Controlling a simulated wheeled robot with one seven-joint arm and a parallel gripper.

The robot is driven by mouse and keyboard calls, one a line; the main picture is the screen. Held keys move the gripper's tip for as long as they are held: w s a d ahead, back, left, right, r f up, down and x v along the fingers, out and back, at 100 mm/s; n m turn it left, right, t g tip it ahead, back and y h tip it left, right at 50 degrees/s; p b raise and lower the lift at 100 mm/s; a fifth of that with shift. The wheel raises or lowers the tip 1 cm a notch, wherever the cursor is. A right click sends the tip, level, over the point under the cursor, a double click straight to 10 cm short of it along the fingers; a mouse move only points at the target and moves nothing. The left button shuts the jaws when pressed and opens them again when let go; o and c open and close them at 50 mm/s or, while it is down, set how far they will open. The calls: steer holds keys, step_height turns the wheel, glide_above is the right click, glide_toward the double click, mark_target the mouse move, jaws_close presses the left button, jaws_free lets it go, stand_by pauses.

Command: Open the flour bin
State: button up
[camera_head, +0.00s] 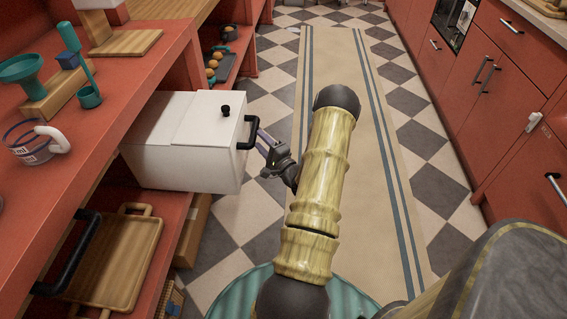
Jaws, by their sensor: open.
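The flour bin appears to be the white box (185,150) sticking out of the red shelving at left. Its top has a seam across it and a small black knob (225,110) near the front, and the lid looks closed. A black handle (253,131) stands on its front face. My gripper (263,141) is open just right of this face, with its fingertips close to the handle. I cannot tell whether they touch it. Part of the gripper is hidden behind my arm.
The red shelf (125,108) carries a glass measuring cup (35,141), a green funnel (22,72) and a green scoop (88,94). A wooden tray (105,258) lies on the shelf below. Red cabinets (490,90) line the right. The floor runner (335,60) between is clear.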

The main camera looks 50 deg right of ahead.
steer(key=s+a+f+p, duration=0.1)
steer(key=s, duration=1.1)
steer(key=shift+a+f, duration=0.35)
